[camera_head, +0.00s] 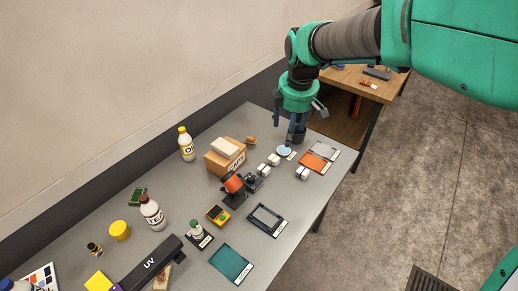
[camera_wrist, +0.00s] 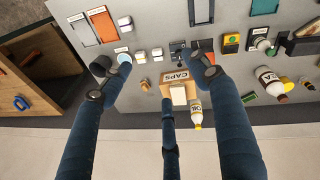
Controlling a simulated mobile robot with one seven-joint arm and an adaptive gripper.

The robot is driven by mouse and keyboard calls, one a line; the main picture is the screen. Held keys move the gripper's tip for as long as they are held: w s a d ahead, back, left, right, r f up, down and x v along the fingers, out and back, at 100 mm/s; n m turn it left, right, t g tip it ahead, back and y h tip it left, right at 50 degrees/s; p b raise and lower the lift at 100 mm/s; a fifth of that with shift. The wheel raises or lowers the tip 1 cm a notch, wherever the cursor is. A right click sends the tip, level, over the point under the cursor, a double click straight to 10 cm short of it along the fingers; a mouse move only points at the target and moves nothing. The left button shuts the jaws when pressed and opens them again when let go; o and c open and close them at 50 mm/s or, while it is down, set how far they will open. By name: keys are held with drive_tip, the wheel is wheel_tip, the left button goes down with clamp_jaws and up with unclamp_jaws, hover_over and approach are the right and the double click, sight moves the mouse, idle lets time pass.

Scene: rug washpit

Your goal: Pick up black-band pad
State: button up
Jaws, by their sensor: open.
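Three small white pads lie on the grey table: two side by side, the back pad (camera_head: 274,160) and the front pad (camera_head: 263,170), and a third pad (camera_head: 302,173) nearer the table edge. They also show in the wrist view as a pair, left pad (camera_wrist: 140,55) and right pad (camera_wrist: 157,53), with the third pad (camera_wrist: 125,23) above. Their bands are too small to tell which is black. My gripper (camera_head: 294,138) is open and empty, above the far end of the table, with its dark fingers (camera_wrist: 155,66) spread around the view of the pair.
A CAPS box (camera_head: 225,158) stands left of the pads. A pale blue disc (camera_head: 285,151), orange panel (camera_head: 313,162) and grey panel (camera_head: 325,150) lie close by. A black stand with an orange part (camera_head: 233,184) is in front. A wooden bench (camera_head: 350,105) stands beyond.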

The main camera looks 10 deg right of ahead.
drive_tip(key=w+a+f+n+g, duration=0.1)
drive_tip(key=w+a+f+n, duration=0.1)
drive_tip(key=w+f+n, duration=0.6)
drive_tip(key=n+g, duration=0.1)
drive_tip(key=n, duration=0.3)
hover_over(264, 168)
wheel_tip(264, 168, down, 16)
drive_tip(key=r, duration=0.1)
drive_tip(key=shift+w+a+f+b, duration=0.1)
drive_tip(key=shift+f+b, duration=0.15)
drive_tip(key=shift+b, duration=0.1)
drive_tip(key=shift+f, duration=0.1)
drive_tip(key=shift+f+b, duration=0.65)
drive_tip(key=shift+f, duration=3.55)
drive_tip(key=shift+f+b, duration=0.7)
drive_tip(key=shift+f, duration=1.95)
drive_tip(key=shift+c, duration=0.5)
